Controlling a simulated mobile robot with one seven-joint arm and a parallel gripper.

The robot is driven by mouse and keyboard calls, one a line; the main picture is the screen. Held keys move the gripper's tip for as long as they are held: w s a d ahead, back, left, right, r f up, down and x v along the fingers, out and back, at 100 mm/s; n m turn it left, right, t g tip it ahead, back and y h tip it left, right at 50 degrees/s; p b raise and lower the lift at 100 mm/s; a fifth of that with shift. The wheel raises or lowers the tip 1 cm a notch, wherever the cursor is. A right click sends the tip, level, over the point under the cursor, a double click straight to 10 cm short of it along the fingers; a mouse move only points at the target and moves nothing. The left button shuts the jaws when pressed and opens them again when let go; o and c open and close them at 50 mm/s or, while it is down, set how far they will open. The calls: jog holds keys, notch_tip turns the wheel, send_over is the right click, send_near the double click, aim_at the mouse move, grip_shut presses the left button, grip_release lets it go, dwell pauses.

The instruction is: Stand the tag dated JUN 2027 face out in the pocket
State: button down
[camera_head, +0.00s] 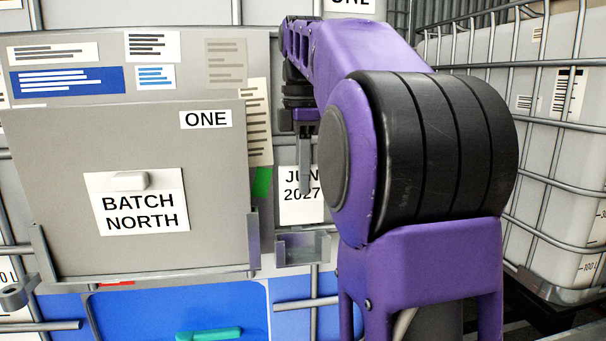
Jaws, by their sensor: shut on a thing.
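The white tag (292,210) reads JUN 2027 in black, upright with its printed face toward the camera. My gripper (304,185) points down in front of the tag and is shut on it. A finger covers part of the tag's print, and my purple arm passes close to its right edge. A small grey metal pocket (303,251) with an open front sits directly below the tag. The tag's lower edge appears just above the pocket's side walls; the depth between them is hard to judge.
A large grey plate marked ONE and BATCH NORTH (60,200) stands in a wider holder at left, close to the pocket. Labels (66,80) cover the panel behind. A blue panel (130,315) with a green handle (209,334) is below. A caged tank (545,130) stands at right.

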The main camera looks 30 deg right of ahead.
aim_at(303, 223)
jog(key=shift+f, duration=0.15)
jog(key=shift+f, duration=0.45)
jog(key=shift+f+b, duration=0.15)
jog(key=shift+b, duration=0.15)
jog(key=shift+f+b, duration=0.45)
jog(key=shift+f, duration=0.4)
jog(key=shift+f, duration=0.1)
dwell(0.3)
jog(key=shift+f, duration=0.35)
jog(key=shift+f, duration=0.15)
jog(key=shift+f+b, duration=0.7)
jog(key=shift+f, duration=0.1)
jog(key=shift+f+b, duration=0.35)
jog(key=shift+f, duration=0.4)
dwell(0.5)
